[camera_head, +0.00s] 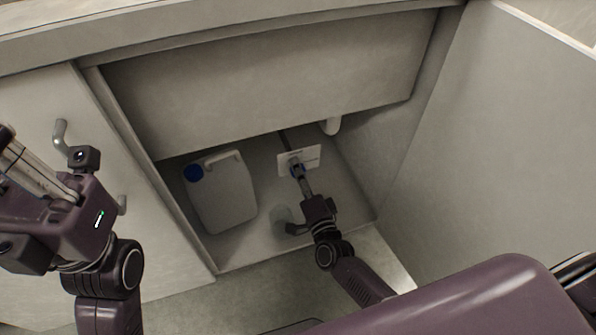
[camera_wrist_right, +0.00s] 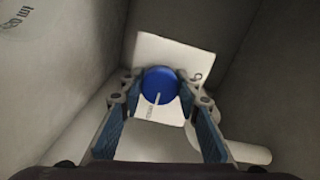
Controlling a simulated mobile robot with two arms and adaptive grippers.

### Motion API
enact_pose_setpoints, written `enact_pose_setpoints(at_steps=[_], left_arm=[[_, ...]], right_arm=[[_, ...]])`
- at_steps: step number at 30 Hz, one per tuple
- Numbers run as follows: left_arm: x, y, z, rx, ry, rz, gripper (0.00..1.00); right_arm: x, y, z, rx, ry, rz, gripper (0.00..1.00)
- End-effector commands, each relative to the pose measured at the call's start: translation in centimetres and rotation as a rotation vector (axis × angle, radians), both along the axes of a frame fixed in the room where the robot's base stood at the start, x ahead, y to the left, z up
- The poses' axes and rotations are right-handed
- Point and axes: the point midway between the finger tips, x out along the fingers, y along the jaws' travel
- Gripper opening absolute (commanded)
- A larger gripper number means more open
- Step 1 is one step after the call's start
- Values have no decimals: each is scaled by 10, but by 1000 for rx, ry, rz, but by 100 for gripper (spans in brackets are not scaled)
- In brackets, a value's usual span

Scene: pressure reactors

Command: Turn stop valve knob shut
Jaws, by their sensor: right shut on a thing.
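The stop valve knob (camera_wrist_right: 160,85) is a round blue knob with a white pointer line, in front of a white plate (camera_wrist_right: 178,52). In the right wrist view it sits between the fingertips of my right gripper (camera_wrist_right: 160,88), which is shut on it. In the head view the right gripper (camera_head: 298,172) reaches into the cabinet to the knob at the plate (camera_head: 312,158); the knob is mostly hidden there. My left gripper (camera_head: 22,160) is at the left edge, outside the cabinet, partly cut off; its jaw opening cannot be made out.
A whitish jug (camera_head: 225,195) with a blue cap stands on the cabinet floor, left of my right arm. A white pipe (camera_wrist_right: 240,150) runs beside the right finger. Cabinet walls close in on both sides. A door with a handle (camera_head: 62,138) is at the left.

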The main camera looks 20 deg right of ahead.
Motion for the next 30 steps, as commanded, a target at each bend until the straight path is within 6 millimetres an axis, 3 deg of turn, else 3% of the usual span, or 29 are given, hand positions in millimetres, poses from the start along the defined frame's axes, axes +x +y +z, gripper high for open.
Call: enact_pose_setpoints(at_steps=[19, 20, 21, 24, 30], left_arm=[[-1, 0, 1, -2, -8, 0, 0], [-1, 0, 1, -2, -8, 0, 0], [-1, 0, 1, -2, -8, 0, 0], [-1, 0, 1, -2, -8, 0, 0], [-1, 0, 1, -2, -8, 0, 0]], right_arm=[[-1, -1, -1, 49, 5, -1, 6], [-1, -1, -1, 49, 5, -1, 34], [-1, -1, -1, 49, 5, -1, 38], [0, 0, -1, 48, 4, 0, 49], [0, 0, 0, 47, 3, 0, 49]])
